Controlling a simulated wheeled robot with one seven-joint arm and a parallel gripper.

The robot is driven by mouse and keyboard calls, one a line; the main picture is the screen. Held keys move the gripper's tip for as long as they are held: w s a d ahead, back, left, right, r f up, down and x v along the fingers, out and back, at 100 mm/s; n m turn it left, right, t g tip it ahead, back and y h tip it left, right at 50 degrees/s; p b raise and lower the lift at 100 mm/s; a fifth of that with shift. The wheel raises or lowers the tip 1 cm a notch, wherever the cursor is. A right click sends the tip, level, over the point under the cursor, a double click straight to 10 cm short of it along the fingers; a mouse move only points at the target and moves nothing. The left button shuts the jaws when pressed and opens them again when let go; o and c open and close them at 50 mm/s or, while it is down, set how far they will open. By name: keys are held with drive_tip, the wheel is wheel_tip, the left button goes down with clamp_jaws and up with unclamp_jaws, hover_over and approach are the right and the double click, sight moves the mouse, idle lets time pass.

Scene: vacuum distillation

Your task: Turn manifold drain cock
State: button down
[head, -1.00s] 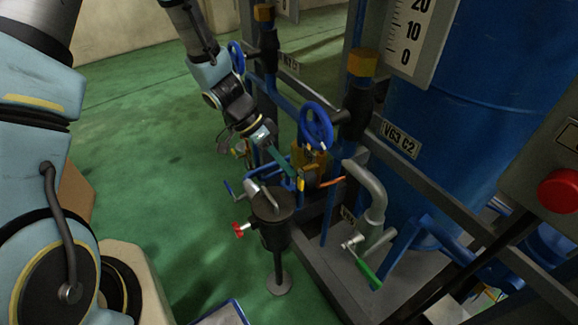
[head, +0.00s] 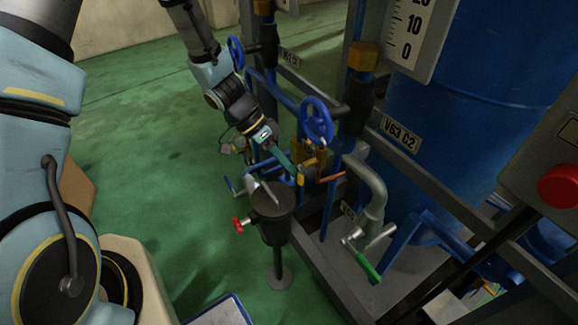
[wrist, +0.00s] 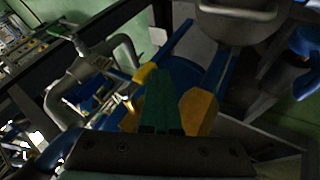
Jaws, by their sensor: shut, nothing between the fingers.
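My gripper (head: 293,174) is shut and empty, its slim green fingers pointing down and right at the pipework in the head view. They also show in the wrist view (wrist: 158,78). The fingertips are close to a small yellow-capped end (wrist: 145,73) of a blue bar and to a brass-coloured block (head: 312,161); I cannot tell whether they touch. An orange-red lever (head: 330,178) sticks out to the right of the block. A green-handled valve lever (head: 368,269) hangs under a grey pipe bend, lower right. Which of these is the drain cock is not clear.
A large blue tank (head: 455,130) and frame rails crowd the right. Green floor at the left is open.

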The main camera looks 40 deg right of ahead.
sight(302, 185)
drive_tip(key=shift+s+f+g+b, duration=0.1)
drive_tip(key=shift+f+g+b, duration=0.05)
drive_tip(key=shift+g+b, duration=0.15)
drive_tip(key=g+b, duration=0.2)
drive_tip(key=s+f+n+g+b, duration=0.1)
drive_tip(key=g+b, duration=0.1)
drive_tip(key=g, duration=0.1)
drive_tip(key=s+n+g+b, duration=0.1)
drive_tip(key=g+b, duration=0.1)
drive_tip(key=shift+s+f+h, duration=0.15)
drive_tip(key=shift+f+h, duration=0.15)
drive_tip(key=shift+f, duration=0.1)
drive_tip(key=n+g+b, duration=0.1)
drive_tip(key=g, duration=0.1)
drive_tip(key=s+g+h+b, duration=0.1)
drive_tip(key=s+n+g+h+b, duration=0.1)
drive_tip(key=g, duration=0.1)
drive_tip(key=shift+s+a+r+n+g, duration=0.1)
drive_tip(key=shift+s+r+n+g, duration=0.05)
drive_tip(key=shift+r+n+g, duration=0.15)
drive_tip(key=shift+s+r+b, duration=0.3)
drive_tip(key=shift+s, duration=0.25)
drive_tip(key=b+v, duration=0.2)
drive_tip(key=v, duration=0.9)
